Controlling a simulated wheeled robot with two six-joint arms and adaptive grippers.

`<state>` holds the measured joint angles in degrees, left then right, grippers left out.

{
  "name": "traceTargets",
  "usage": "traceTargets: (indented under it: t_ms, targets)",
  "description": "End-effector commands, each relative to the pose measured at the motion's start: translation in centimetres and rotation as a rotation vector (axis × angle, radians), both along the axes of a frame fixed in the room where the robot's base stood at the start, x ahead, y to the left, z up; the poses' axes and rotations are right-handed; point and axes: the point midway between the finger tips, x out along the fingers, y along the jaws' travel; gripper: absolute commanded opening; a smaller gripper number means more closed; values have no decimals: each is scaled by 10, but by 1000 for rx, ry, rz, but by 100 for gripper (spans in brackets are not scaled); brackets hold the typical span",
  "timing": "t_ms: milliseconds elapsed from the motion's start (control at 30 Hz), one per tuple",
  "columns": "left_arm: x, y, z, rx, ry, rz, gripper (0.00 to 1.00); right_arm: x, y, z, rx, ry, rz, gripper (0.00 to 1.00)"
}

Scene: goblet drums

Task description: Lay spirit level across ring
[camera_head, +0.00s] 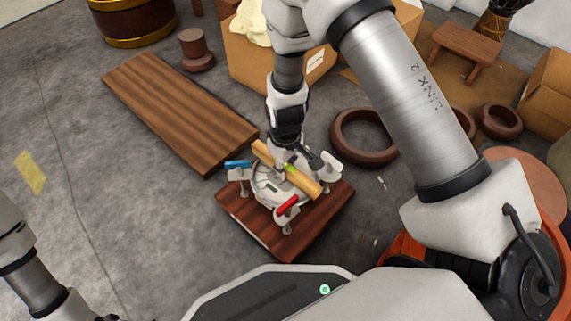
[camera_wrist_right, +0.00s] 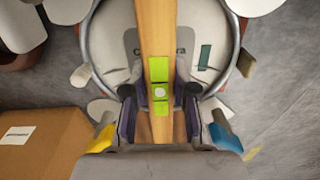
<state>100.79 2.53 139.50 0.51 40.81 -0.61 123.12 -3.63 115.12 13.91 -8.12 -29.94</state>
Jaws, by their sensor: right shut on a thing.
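The spirit level, a yellow wooden bar (camera_head: 306,184) with a green vial, also shows in the right wrist view (camera_wrist_right: 155,35). My right gripper (camera_head: 288,165) is shut on its middle, with a fingertip on each side of the vial in the wrist view (camera_wrist_right: 160,112). The round metal ring (camera_head: 255,194) around a pale disc lies directly below, and its rim also shows in the wrist view (camera_wrist_right: 238,52). The level extends across it. Whether the level touches the ring cannot be told. Only part of my left arm shows; its gripper is out of view.
The ring's stand has blue (camera_head: 238,164) and red (camera_head: 287,207) handles and sits on a dark wooden board (camera_head: 242,222). A long plank (camera_head: 180,110) lies behind left. A cardboard box (camera_head: 250,62) and brown rings (camera_head: 340,140) lie behind.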

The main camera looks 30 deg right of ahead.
Motion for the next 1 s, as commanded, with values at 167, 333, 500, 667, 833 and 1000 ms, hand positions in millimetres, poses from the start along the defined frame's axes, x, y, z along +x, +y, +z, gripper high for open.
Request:
traceTargets:
  t_ms: [167,333,500,667,833,1000]
  targets:
    - [0,0,2,0,0,0,100,0,0,-3,0,0,0,0]
    - [0,0,2,0,0,0,100,0,0,-4,0,0,0,0]
    - [0,0,2,0,0,0,100,0,0,-4,0,0,0,40]
    - [0,0,2,0,0,0,100,0,0,-4,0,0,0,56]
    - [0,0,2,0,0,0,100,0,0,-4,0,0,0,56]
    - [0,0,2,0,0,0,100,1,0,11,0,-4,0,56]
